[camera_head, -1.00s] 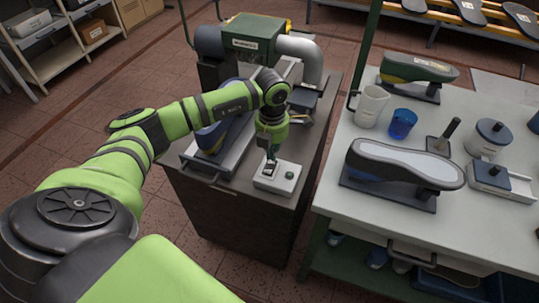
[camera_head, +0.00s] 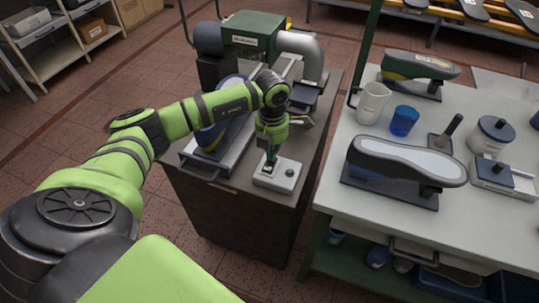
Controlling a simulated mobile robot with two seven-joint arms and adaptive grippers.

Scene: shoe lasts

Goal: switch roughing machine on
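The roughing machine (camera_head: 250,37) stands on a dark cabinet, with a green housing and a grey duct. A light grey switch box (camera_head: 283,178) with a green button (camera_head: 290,172) lies at the cabinet's front right corner. My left gripper (camera_head: 270,163) points down at the left part of the box, by the switch there. Its fingertips look close together, but they are small and partly hide the switch. I cannot tell whether they touch it or hold it. My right gripper is not in view.
A workbench (camera_head: 335,190) on the right carries a shoe on a last (camera_head: 405,165), a white mug (camera_head: 371,103), a blue cup (camera_head: 404,120) and a lidded pot (camera_head: 491,137). A narrow gap separates it from the cabinet. Shelves (camera_head: 60,45) stand at the back left.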

